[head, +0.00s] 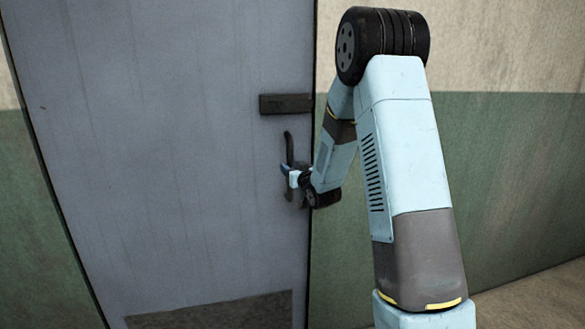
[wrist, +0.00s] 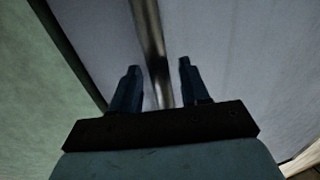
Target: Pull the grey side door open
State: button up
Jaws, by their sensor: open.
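The grey side door (head: 170,150) fills the left half of the head view and looks shut in its frame. Its dark vertical handle (head: 289,148) is near the door's right edge, below a dark plate (head: 286,104). My gripper (head: 287,170) is at the lower part of the handle, which it partly hides. In the wrist view the handle bar (wrist: 152,50) runs between the two fingers of my gripper (wrist: 158,75). The fingers are open, with gaps on both sides of the bar. The door surface (wrist: 235,50) shows behind them.
A cream and green wall (head: 510,170) stands right of the door, and more wall (head: 35,210) is on the left. A dark kick plate (head: 215,312) is at the door's bottom. Bare floor (head: 540,295) shows at the lower right.

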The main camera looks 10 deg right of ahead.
jog(key=shift+w+a, duration=0.15)
jog(key=shift+w, duration=0.6)
grip_shut()
